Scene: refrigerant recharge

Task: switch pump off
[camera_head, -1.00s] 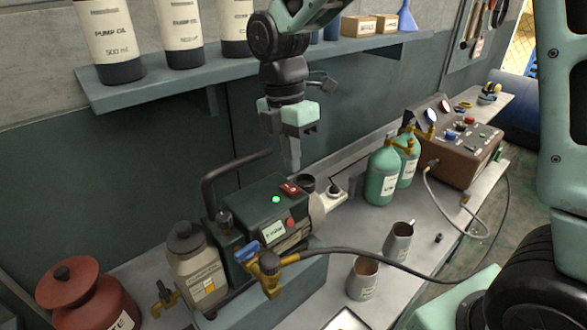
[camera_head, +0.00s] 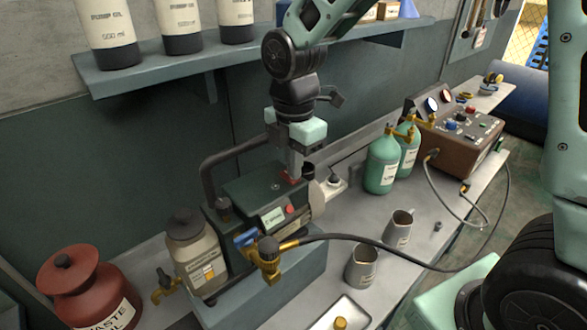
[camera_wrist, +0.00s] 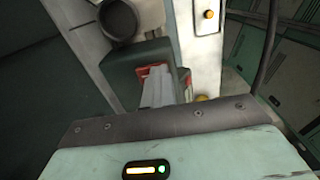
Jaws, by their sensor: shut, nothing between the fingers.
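The vacuum pump (camera_head: 268,195) is a dark green and black unit with a black handle, standing on a grey block on the bench. Its red switch (camera_head: 290,178) is on the top near the right end and is mostly covered by my fingers. My gripper (camera_head: 293,176) is shut and empty, pointing down with its fingertips at the switch. In the wrist view the red switch surround (camera_wrist: 152,72) shows around the shut fingers (camera_wrist: 158,95). The small lamp (camera_head: 275,186) on the pump's top is dark.
A hose runs from a brass valve (camera_head: 267,252) on the pump's front across the bench. Green cylinders (camera_head: 382,165), a brown gauge box (camera_head: 462,140) and metal cups (camera_head: 361,268) stand to the right. A shelf with oil bottles (camera_head: 180,25) hangs behind. A red waste oil can (camera_head: 80,290) is at left.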

